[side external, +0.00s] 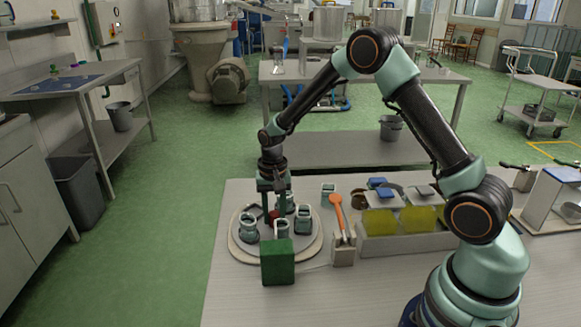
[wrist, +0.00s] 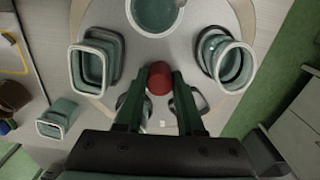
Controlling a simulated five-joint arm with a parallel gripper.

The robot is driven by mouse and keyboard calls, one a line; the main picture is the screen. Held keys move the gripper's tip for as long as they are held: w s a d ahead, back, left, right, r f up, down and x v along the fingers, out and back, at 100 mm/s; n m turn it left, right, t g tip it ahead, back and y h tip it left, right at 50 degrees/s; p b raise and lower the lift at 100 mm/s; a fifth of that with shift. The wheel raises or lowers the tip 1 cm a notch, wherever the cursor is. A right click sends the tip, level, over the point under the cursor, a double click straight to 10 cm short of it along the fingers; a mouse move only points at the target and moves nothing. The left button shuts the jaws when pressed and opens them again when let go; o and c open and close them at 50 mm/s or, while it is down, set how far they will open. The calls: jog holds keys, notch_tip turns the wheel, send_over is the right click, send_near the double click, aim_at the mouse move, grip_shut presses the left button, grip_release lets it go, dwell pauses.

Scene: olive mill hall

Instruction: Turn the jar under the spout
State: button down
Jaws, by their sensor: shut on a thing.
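A round pale turntable (side external: 247,252) on the bench carries several open glass jars with pale rims, one at its left (side external: 249,229) and one at its right (side external: 303,220). My gripper (side external: 273,205) points down at the turntable's middle. In the wrist view my gripper (wrist: 159,88) has its two green fingers either side of a red knob (wrist: 159,77), shut on it. Jars stand around the knob, at the left (wrist: 101,62), right (wrist: 228,62) and top (wrist: 157,14); others are partly hidden behind the fingers. I cannot clearly make out the spout.
A green block (side external: 278,263) stands at the turntable's front edge. An orange-handled tool (side external: 337,215) stands upright in a holder to the right, near a tray with yellow contents (side external: 380,222). A separate jar (wrist: 58,118) sits off the turntable.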

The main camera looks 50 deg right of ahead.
jog(key=m, duration=0.5)
jog(key=shift+m, duration=0.8)
jog(key=shift+m, duration=1)
jog(key=m, duration=0.3)
jog(key=shift+m, duration=0.3)
jog(key=m, duration=0.4)
jog(key=shift+m, duration=0.3)
jog(key=c, duration=0.7)
grip_release()
